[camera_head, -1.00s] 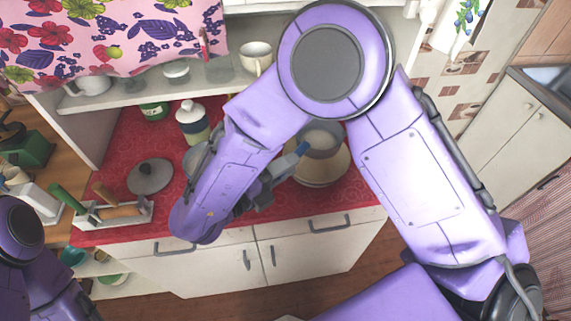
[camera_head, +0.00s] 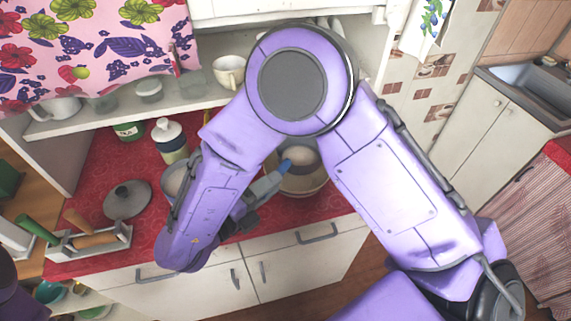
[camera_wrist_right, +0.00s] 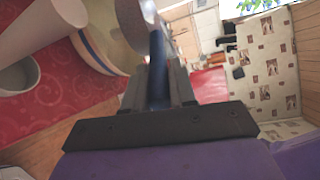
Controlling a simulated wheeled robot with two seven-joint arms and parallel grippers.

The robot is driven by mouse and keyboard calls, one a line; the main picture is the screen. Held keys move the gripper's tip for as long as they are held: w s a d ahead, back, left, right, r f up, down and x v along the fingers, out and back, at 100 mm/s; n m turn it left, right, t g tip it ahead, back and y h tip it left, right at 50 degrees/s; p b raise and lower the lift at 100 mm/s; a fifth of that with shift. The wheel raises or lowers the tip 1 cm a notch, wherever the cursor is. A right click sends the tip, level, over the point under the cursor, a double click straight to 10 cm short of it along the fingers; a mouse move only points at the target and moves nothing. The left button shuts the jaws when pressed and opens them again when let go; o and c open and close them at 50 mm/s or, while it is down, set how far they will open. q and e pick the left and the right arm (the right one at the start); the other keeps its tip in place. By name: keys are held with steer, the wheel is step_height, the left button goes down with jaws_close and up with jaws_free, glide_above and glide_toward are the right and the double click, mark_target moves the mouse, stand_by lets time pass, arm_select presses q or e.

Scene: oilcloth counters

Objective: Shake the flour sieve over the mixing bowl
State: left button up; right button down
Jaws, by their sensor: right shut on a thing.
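My right gripper (camera_head: 262,190) is shut on the blue handle of the flour sieve (camera_head: 300,156). The sieve's round head is over the cream mixing bowl (camera_head: 306,188), which stands on the red counter. My arm hides part of the bowl. In the right wrist view, the gripper (camera_wrist_right: 158,95) grips the blue handle, and the sieve's grey side (camera_wrist_right: 132,20) is at the top. The bowl (camera_wrist_right: 92,40), with a blue stripe, is to its left. The sieve's contents are hard to make out. My left gripper is out of view; only part of that arm shows at the left edge.
A jar (camera_head: 171,142), a green tin (camera_head: 128,131), a grey lid (camera_head: 127,199) and a utensil box (camera_head: 90,242) stand on the red counter. A pot (camera_head: 174,181) is partly behind my right arm. A shelf above holds a cup (camera_head: 229,72) and glasses.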

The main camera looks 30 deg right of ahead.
steer(key=shift+s+d+r, duration=0.1)
steer(key=shift+s+d, duration=0.25)
steer(key=shift+s, duration=0.2)
steer(key=shift+s+d, duration=0.3)
steer(key=shift+s, duration=0.25)
steer(key=w+a, duration=0.3)
steer(key=w, duration=0.2)
steer(key=shift+w, duration=0.15)
stand_by(1.6)
stand_by(0.3)
